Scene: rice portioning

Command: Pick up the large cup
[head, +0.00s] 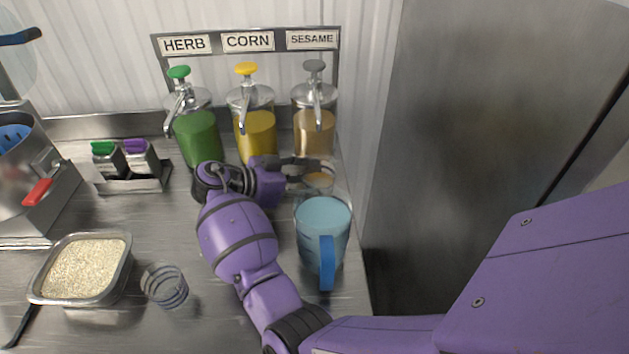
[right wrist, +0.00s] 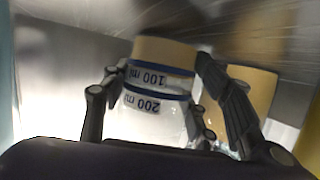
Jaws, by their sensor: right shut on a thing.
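The large cup (right wrist: 155,120) is clear, with blue bands and labels reading 100 ml and 200 ml, and a layer of tan sauce in it. The right wrist view shows it upside down. My right gripper (right wrist: 158,78) is shut on it, one finger on each side. In the head view, the right gripper (head: 312,168) is at the cup (head: 335,190), just below the sesame dispenser (head: 314,130). The gripper and the blue jug partly hide the cup there. My left gripper is not in view.
A blue jug (head: 322,215) stands right in front of the cup, near the counter's right edge. Corn (head: 255,135) and herb (head: 196,138) dispensers stand to the left. A small clear cup (head: 165,287) and a rice tub (head: 85,268) stand front left.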

